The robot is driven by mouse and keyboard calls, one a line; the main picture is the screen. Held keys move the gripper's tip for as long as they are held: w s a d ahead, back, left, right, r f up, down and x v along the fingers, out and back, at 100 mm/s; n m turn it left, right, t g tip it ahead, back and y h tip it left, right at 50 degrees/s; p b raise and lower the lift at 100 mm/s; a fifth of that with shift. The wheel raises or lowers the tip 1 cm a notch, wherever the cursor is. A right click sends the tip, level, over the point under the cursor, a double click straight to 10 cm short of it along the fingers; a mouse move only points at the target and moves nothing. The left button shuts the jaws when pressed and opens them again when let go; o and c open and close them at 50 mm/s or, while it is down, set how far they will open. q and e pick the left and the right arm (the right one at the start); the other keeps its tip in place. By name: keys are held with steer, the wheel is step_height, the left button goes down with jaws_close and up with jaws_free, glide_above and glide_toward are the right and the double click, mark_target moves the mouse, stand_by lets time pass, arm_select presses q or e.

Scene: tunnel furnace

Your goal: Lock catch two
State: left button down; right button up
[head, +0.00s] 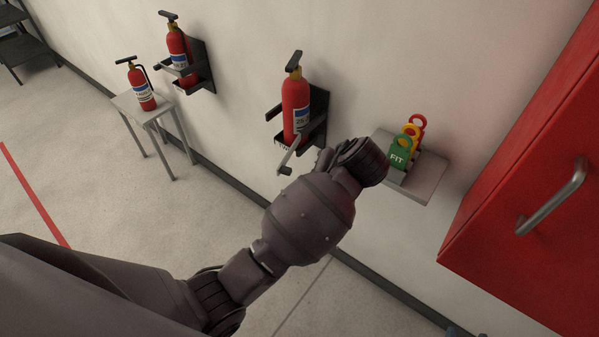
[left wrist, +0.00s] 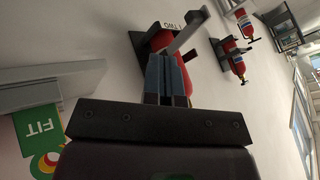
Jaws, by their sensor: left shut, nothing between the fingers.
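The nearer wall bracket (head: 317,108) holds a red fire extinguisher (head: 295,103). A label ending in "TWO" (left wrist: 173,27) shows upside down beside it in the left wrist view. Its catch, a grey bar (head: 290,153) with a dark end, sticks out from the bracket, angled away from the wall. The same catch (left wrist: 187,33) shows just beyond my fingertips in the left wrist view. My left gripper (left wrist: 166,56) is shut and empty, close to the catch; I cannot tell whether it touches. In the head view my wrist hides the fingers. My right gripper is out of view.
A wall shelf (head: 425,180) with green "FIT", yellow and red tags (head: 404,148) is right of my wrist. A red cabinet (head: 530,150) with a handle stands further right. Another bracketed extinguisher (head: 179,50) and one on a small table (head: 130,104) are left.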

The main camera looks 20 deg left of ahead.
arm_select(q)
steer(key=w+a+f+p, duration=0.1)
steer(key=w+a+f, duration=0.3)
steer(key=a+f, duration=0.4)
steer(key=shift+w+a, duration=0.2)
steer(key=shift+w, duration=0.05)
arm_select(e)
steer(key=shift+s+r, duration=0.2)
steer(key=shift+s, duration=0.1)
arm_select(q)
steer(key=shift+w, duration=0.1)
